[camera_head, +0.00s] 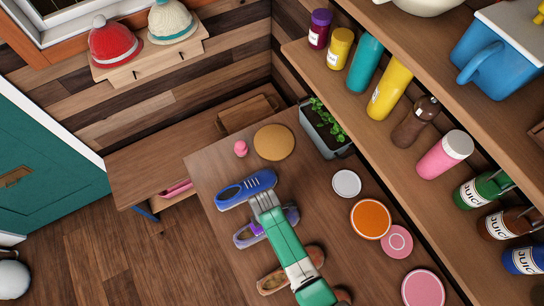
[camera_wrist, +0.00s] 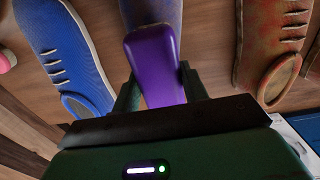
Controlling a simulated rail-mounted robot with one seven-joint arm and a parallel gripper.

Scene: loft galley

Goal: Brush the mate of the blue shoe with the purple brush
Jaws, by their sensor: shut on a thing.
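The bright blue shoe (camera_head: 238,191) lies on the wooden table; it also shows at the left of the wrist view (camera_wrist: 68,48). A duller blue-grey shoe (camera_head: 245,238) lies beside it, between it and a rusty brown shoe (camera_head: 272,284). The brown shoe is at the right in the wrist view (camera_wrist: 270,45). My gripper (camera_wrist: 157,82) is shut on the purple brush (camera_wrist: 152,62). The brush is in front of the middle shoe (camera_wrist: 168,12) in the wrist view and hides much of it. I cannot tell whether they touch.
On the table (camera_head: 213,166) are a pink object (camera_head: 241,148), a round tan board (camera_head: 274,142) and several round lids, including an orange one (camera_head: 370,219). A planter (camera_head: 325,135) stands at the back edge. Shelves with bottles (camera_head: 365,62) rise at the right.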

